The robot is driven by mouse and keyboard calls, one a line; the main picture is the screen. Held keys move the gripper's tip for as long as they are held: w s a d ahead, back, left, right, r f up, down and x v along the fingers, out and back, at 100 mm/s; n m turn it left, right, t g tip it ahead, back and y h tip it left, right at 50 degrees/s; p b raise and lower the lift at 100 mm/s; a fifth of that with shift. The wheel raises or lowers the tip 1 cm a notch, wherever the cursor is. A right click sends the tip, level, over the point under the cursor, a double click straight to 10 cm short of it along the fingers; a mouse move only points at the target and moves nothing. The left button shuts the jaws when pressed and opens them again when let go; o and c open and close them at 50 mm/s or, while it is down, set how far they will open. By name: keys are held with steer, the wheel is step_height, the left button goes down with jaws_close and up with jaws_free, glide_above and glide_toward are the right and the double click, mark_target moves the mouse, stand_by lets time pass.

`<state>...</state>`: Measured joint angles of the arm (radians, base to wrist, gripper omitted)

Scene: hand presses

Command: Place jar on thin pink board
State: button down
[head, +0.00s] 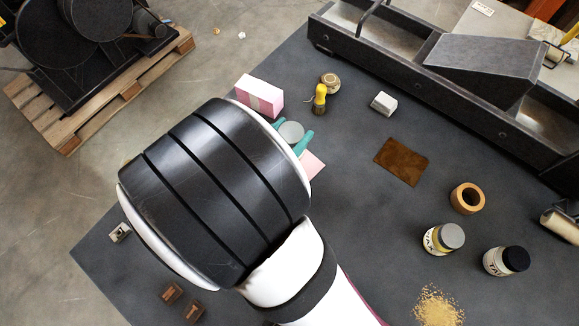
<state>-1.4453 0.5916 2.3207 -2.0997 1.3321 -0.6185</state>
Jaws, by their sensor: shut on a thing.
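My gripper (292,132) has teal fingers and is shut on a jar (291,131), of which the round grey lid shows between the fingertips. My arm hides the rest of this jar. A corner of the thin pink board (313,166) shows just below the fingers, lying on the dark table; the rest is hidden behind my wrist. The jar appears beside or over the board; I cannot tell its height or whether it touches.
A brown sheet (402,161), tape roll (467,198), grey-lidded jar (443,239) and black-lidded jar (507,260) lie right.

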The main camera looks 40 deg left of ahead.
steer(key=shift+y, duration=0.3)
steer(key=f, duration=0.2)
steer(key=s+f, duration=0.1)
steer(key=f, duration=0.5)
steer(key=shift+s+a, duration=0.15)
steer(key=shift+a, duration=0.1)
steer(key=shift+f, duration=0.1)
steer(key=shift+c, duration=0.5)
jaws_free()
steer(key=v, duration=1.2)
